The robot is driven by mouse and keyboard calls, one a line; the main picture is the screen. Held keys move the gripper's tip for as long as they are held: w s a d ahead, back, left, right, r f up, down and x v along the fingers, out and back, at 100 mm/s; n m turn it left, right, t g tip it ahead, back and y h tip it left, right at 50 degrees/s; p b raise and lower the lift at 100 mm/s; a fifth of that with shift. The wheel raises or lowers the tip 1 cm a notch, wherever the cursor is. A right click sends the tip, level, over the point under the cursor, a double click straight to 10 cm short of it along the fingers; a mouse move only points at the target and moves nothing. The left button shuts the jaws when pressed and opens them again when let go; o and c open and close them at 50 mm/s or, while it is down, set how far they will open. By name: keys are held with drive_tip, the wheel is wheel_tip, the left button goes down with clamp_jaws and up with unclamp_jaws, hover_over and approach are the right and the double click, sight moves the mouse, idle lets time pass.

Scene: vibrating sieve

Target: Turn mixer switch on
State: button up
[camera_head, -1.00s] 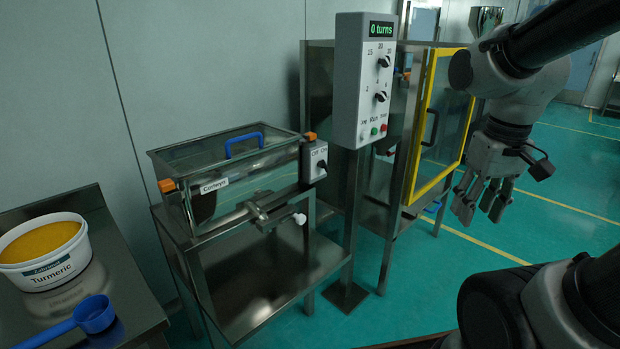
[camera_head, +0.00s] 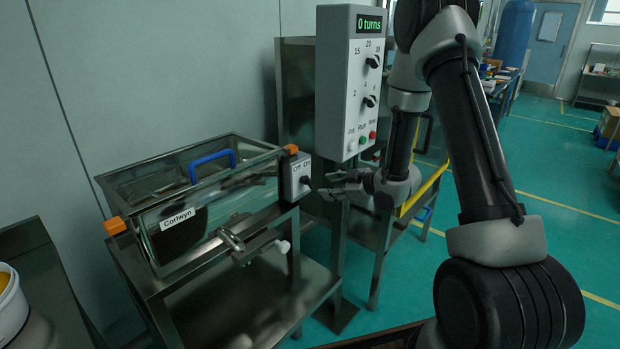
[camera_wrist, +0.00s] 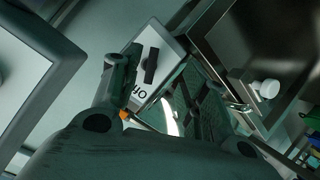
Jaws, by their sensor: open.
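The mixer switch (camera_head: 296,178) is a small light-grey box with OFF and ON lettering and a dark knob. It is fixed at the right end of the glass-sided mixer (camera_head: 208,215) labelled Corlwyn. In the wrist view the switch box (camera_wrist: 163,58) shows its black knob (camera_wrist: 151,66) and part of its lettering, upside down. My gripper (camera_head: 323,184) is open and empty just right of the switch, fingers pointing left at it. In the wrist view one finger is close beside the box; I cannot tell whether it touches. The knob's exact setting is unclear.
A grey control panel (camera_head: 349,90) reading "0 turns", with knobs and buttons, stands on a post behind my gripper. The mixer has a blue handle (camera_head: 211,162) on top and a white-knobbed lever (camera_head: 282,247) below. A white tub (camera_head: 12,305) is at the left edge.

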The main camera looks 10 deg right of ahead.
sight(310, 181)
drive_tip(key=w+a, duration=0.5)
drive_tip(key=w, duration=0.1)
drive_tip(key=shift+f+n+t, duration=0.3)
drive_tip(key=shift+f, duration=0.05)
drive_tip(key=shift+w+y, duration=0.1)
drive_tip(key=shift+y, duration=0.3)
clamp_jaws()
